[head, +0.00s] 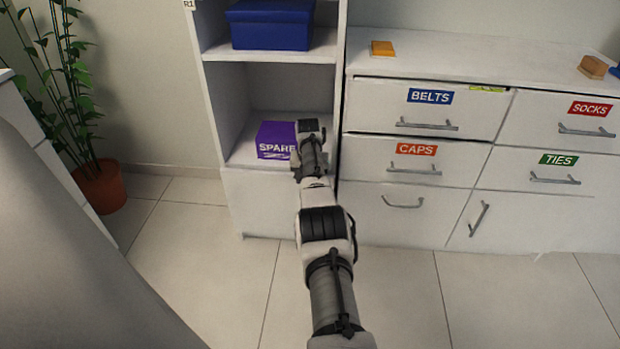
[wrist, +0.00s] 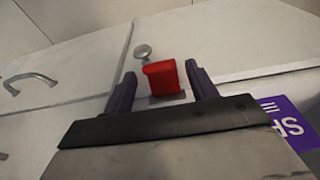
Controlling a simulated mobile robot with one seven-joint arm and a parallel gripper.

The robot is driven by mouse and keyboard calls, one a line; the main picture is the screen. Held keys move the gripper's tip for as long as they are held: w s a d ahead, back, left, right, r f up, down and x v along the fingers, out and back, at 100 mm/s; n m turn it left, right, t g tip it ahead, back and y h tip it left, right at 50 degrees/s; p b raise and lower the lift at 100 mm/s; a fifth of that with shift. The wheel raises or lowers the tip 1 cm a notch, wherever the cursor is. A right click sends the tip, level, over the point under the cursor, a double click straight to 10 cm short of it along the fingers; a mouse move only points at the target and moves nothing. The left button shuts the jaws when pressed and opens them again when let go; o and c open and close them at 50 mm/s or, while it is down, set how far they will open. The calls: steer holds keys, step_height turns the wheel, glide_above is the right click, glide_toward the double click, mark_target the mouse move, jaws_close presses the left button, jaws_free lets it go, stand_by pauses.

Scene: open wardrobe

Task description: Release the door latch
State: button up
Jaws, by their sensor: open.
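The red latch (wrist: 164,77) is a small block on a dark plate, on a white front in the wrist view. A round metal knob (wrist: 142,51) sits just past it. My gripper (wrist: 160,71) is open, with one dark finger on each side of the latch. Narrow gaps show beside the block, and the jaws are not closed on it. In the head view my arm reaches to the tall white unit, whose lower white door (head: 262,205) is shut. My fingers and the latch are hidden there behind my arm.
A purple SPARE box (head: 275,138) sits on the shelf just above the lower door; its edge shows in the wrist view (wrist: 290,125). A blue box (head: 270,25) is higher up. Labelled drawers (head: 415,150) stand at right, a potted plant (head: 100,186) at left.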

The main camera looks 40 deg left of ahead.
steer(key=shift+r, duration=0.1)
steer(key=p+v, duration=0.4)
steer(key=v, duration=0.9)
steer(key=shift+r+p, duration=0.3)
steer(key=shift+p, duration=0.05)
